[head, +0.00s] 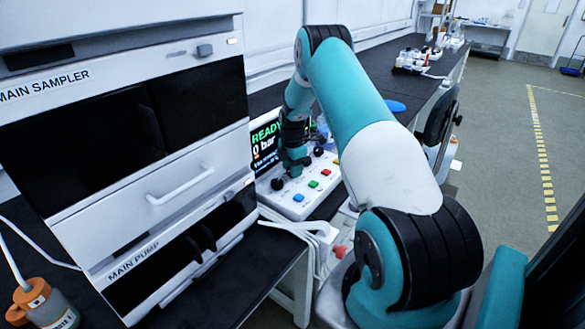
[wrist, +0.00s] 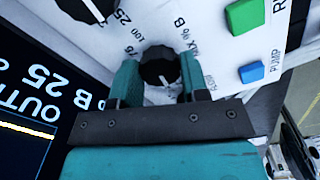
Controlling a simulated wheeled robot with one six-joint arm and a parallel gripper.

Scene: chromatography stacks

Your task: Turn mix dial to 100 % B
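The mix dial (wrist: 160,65) is a round black knob on a white panel in the wrist view, with "MIX % B", "75" and "100" printed around it. Its white pointer mark faces the bottom of that view, away from the "100". My gripper (wrist: 161,72) has one teal finger on each side of the dial, with no clear gap showing, so it appears shut on it. The fingers hide part of the scale. The screen (wrist: 28,125) beside it shows "B 25". In the head view my gripper (head: 293,165) is down at the control panel (head: 285,203), and the dial is hidden.
A second black knob (wrist: 88,8), marked 25, is close by. A green button (wrist: 245,15) and a blue button (wrist: 251,72) lie right of the dial. The main sampler and pump stack (head: 150,165) stands left of the panel. Bottles (head: 412,60) stand farther back on the bench.

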